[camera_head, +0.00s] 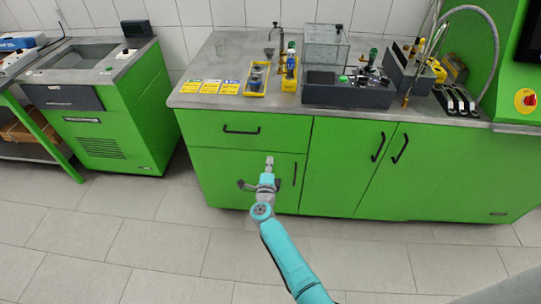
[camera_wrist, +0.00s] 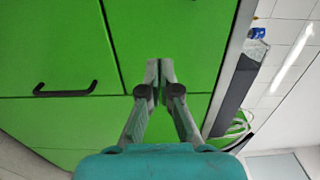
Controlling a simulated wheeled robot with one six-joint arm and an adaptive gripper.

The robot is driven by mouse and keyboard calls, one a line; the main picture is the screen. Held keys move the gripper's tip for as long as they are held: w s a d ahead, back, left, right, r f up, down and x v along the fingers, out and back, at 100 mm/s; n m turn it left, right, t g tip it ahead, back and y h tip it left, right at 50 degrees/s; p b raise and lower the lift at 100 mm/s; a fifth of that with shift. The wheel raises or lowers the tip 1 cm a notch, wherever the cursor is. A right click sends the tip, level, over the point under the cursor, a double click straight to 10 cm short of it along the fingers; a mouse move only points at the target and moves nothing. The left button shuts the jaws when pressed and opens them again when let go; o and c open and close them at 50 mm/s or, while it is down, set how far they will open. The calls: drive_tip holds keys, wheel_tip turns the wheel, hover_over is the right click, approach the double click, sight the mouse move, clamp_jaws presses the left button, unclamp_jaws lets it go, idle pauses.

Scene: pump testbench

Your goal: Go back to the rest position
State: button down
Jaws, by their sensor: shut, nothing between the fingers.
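My gripper (camera_head: 269,162) is in front of the green cabinet doors (camera_head: 247,182) in the head view, below the worktop's front edge. It is empty and apart from anything on the bench. In the wrist view my gripper (camera_wrist: 160,72) has its two fingertips together, with the green cabinet front (camera_wrist: 60,50) behind them. My teal arm reaches up from the bottom of the head view.
The grey worktop (camera_head: 215,68) carries yellow trays (camera_head: 257,80), a clear box (camera_head: 326,45) and dark fixtures. A second green cabinet (camera_head: 120,125) with a sink stands at left. A red emergency button (camera_head: 525,100) is at right. The tiled floor (camera_head: 150,235) in front is clear.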

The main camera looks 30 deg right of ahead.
drive_tip(key=shift+v, duration=1.2)
drive_tip(key=s+a+n+t+y, duration=0.1)
drive_tip(key=s+a+n+y, duration=0.2)
drive_tip(key=s, duration=0.6)
drive_tip(key=s+a+n+t, duration=0.15)
drive_tip(key=s+n, duration=0.35)
drive_tip(key=s, duration=0.5)
drive_tip(key=s+a+n+t+y, duration=0.15)
drive_tip(key=s+a+n, duration=0.25)
drive_tip(key=s, duration=0.5)
drive_tip(key=s+a+r+n+g+y, duration=0.2)
drive_tip(key=s+r+n, duration=0.4)
drive_tip(key=s, duration=0.6)
drive_tip(key=s+a+r+n+g+y, duration=0.1)
drive_tip(key=s+a+r+n+y, duration=0.3)
drive_tip(key=s, duration=0.9)
wheel_tip(320, 180, up, 4)
drive_tip(key=n, duration=0.3)
drive_tip(key=shift+s+a+r+g, duration=0.2)
drive_tip(key=shift+s+g, duration=0.05)
drive_tip(key=shift+g, duration=0.15)
